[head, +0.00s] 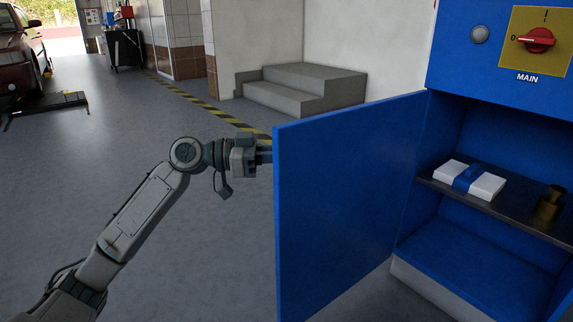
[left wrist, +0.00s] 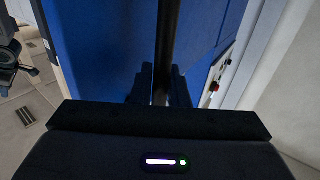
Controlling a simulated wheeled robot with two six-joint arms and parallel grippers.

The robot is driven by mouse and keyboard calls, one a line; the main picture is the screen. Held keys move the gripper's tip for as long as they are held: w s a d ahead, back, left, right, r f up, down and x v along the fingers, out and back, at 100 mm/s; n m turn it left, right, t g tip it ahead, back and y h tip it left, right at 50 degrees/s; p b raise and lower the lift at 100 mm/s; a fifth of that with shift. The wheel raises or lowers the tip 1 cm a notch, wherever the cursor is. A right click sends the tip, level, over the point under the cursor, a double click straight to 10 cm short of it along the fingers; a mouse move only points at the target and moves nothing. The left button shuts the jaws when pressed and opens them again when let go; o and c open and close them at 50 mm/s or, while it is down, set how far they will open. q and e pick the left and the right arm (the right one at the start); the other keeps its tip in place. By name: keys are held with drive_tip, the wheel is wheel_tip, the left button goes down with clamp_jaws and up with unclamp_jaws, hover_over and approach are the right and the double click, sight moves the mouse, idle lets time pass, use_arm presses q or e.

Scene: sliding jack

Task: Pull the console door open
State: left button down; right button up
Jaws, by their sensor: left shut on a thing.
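The blue console door (head: 345,205) stands wide open, swung out to the left of the blue console (head: 465,50), with the inside of the cabinet showing. My left gripper (head: 264,155) is at the door's free edge, on the outer side, and its fingertips are partly hidden by the door in the head view. In the left wrist view, a dark upright bar handle (left wrist: 166,45) runs in front of the blue door face (left wrist: 100,45). The gripper's two fingers (left wrist: 163,88) are shut around the bar. My right gripper is not in view.
Inside, a grey shelf (head: 520,217) holds a white pack with a blue band (head: 468,180) and a brass-coloured part (head: 549,204). A red MAIN switch (head: 538,40) sits above. Grey steps (head: 300,88) stand behind.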

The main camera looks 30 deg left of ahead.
use_arm(q)
drive_tip(key=shift+w+a, duration=0.2)
drive_tip(key=shift+a, duration=0.2)
drive_tip(key=c, duration=1.5)
unclamp_jaws()
drive_tip(key=shift+a+f, duration=0.1)
drive_tip(key=b+v, duration=1)
drive_tip(key=b, duration=0.2)
drive_tip(key=shift+s+a, duration=0.15)
drive_tip(key=shift+a, duration=0.05)
